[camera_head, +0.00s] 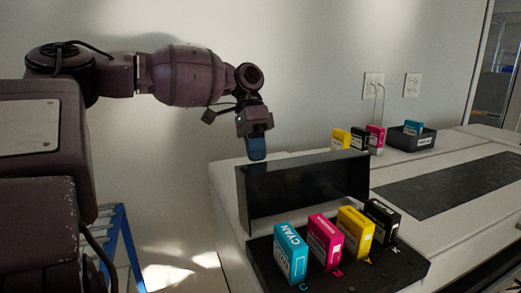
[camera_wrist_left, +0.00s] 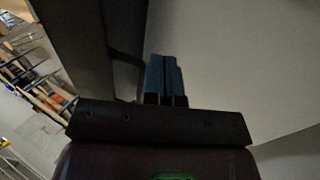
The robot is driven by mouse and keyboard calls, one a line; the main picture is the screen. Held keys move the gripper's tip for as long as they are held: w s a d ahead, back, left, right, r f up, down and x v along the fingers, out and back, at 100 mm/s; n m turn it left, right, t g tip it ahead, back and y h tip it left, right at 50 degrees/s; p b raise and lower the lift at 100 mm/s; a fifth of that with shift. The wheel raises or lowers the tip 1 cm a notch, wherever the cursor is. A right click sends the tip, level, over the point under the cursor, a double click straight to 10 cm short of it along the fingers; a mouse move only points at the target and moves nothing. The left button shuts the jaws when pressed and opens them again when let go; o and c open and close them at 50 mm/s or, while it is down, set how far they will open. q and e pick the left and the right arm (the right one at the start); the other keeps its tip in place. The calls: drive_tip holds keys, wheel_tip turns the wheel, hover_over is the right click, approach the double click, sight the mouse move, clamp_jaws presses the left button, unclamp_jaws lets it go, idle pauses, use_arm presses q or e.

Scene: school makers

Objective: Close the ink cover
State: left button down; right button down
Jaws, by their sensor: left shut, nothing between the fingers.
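The dark ink cover (camera_head: 300,190) stands open, raised behind the ink bay (camera_head: 350,274) of the white printer. Cyan (camera_head: 290,255), magenta (camera_head: 325,243), yellow (camera_head: 356,233) and black (camera_head: 382,222) ink cartridges stand in a row in the bay. My left gripper (camera_head: 257,150) points down with blue fingers shut and empty, behind the cover near its top left edge. Whether it touches the cover is unclear. The left wrist view shows the blue fingers (camera_wrist_left: 165,78) together, with a dark panel-like shape (camera_wrist_left: 85,45) to their left. My right gripper is out of view.
More cartridges (camera_head: 357,138) stand at the printer's back beside a black tray (camera_head: 410,138) holding a cyan one. A wall outlet (camera_head: 373,86) has a cable. A blue metal frame (camera_head: 122,245) stands at the lower left. The wall is close behind the printer.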

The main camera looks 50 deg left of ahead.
use_arm(q)
drive_tip(key=d, duration=0.2)
drive_tip(key=s+d+r, duration=0.1)
drive_tip(key=shift+d+p, duration=0.25)
drive_tip(key=shift+p, duration=0.15)
drive_tip(key=shift+r, duration=0.1)
